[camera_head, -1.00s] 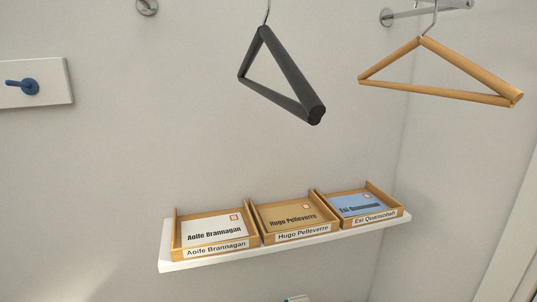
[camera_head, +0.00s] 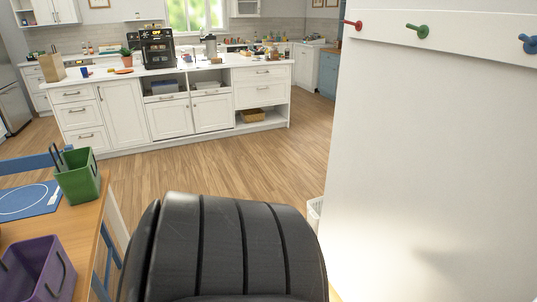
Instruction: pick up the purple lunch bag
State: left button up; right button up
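The purple lunch bag (camera_head: 38,268) stands on the wooden table (camera_head: 84,220) at the lower left of the head view. It is open-topped with a dark handle, and the picture's edge cuts part of it off. Neither of my grippers is in view, so their state and distance to the bag do not show.
A green lunch bag (camera_head: 80,178) stands behind the purple one, beside a blue placemat (camera_head: 32,200). A black ribbed chair back (camera_head: 225,245) fills the lower middle. A white wall with pegs (camera_head: 430,150) blocks the right. Wooden floor (camera_head: 210,168) lies open before the island (camera_head: 120,115).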

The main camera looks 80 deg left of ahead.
aim_at(39, 270)
jog(key=u, duration=4.4)
jog(key=i+l+u, duration=0.2)
jog(key=i+l, duration=0.9)
